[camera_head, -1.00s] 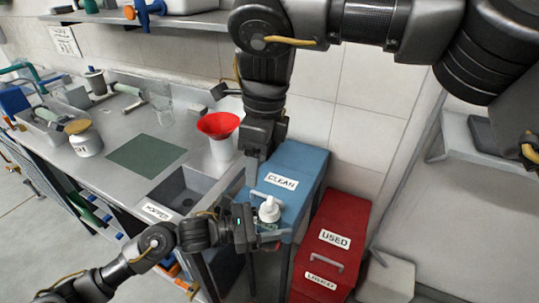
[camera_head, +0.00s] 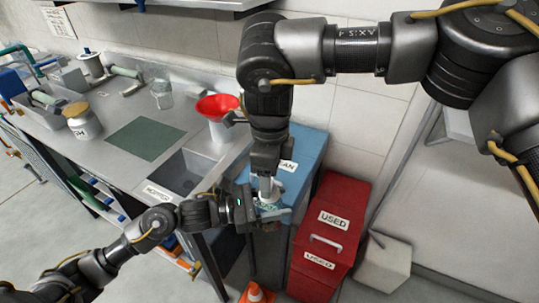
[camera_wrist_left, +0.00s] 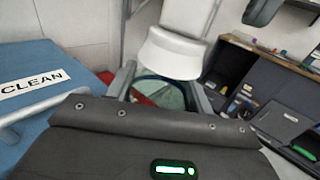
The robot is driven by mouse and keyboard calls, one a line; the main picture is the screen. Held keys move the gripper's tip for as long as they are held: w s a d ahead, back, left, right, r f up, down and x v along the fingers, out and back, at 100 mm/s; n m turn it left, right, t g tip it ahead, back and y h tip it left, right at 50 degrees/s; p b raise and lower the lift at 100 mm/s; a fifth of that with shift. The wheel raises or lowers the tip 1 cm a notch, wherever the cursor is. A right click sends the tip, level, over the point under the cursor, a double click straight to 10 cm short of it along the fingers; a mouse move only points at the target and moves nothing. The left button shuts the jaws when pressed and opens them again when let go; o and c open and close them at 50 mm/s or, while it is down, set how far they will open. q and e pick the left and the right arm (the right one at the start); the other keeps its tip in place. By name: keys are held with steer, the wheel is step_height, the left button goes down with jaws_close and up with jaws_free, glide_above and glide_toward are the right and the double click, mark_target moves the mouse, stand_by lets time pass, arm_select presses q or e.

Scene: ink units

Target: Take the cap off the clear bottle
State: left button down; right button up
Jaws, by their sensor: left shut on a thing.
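The clear bottle (camera_head: 268,206) is held upright above the blue bin's front. Its white cap (camera_head: 267,186) is on top; the cap looks large in the left wrist view (camera_wrist_left: 172,54). My left gripper (camera_head: 262,210) is shut on the bottle body, with one finger on each side in the left wrist view (camera_wrist_left: 162,92). My right gripper (camera_head: 266,178) points down from above, right at the cap. Its fingertips overlap the cap, so I cannot tell whether they grip it.
The blue CLEAN bin (camera_head: 308,150) stands behind the bottle and the red USED bin (camera_head: 340,215) to its right. An orange cone (camera_head: 257,293) stands below.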

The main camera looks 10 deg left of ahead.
steer(key=shift+f, duration=1.1)
arm_select(q)
steer(key=shift+r, duration=0.1)
arm_select(e)
steer(key=c, duration=1.2)
steer(key=shift+c, duration=0.4)
steer(key=shift+r, duration=0.2)
steer(key=shift+r, duration=0.9)
steer(key=shift+r, duration=0.1)
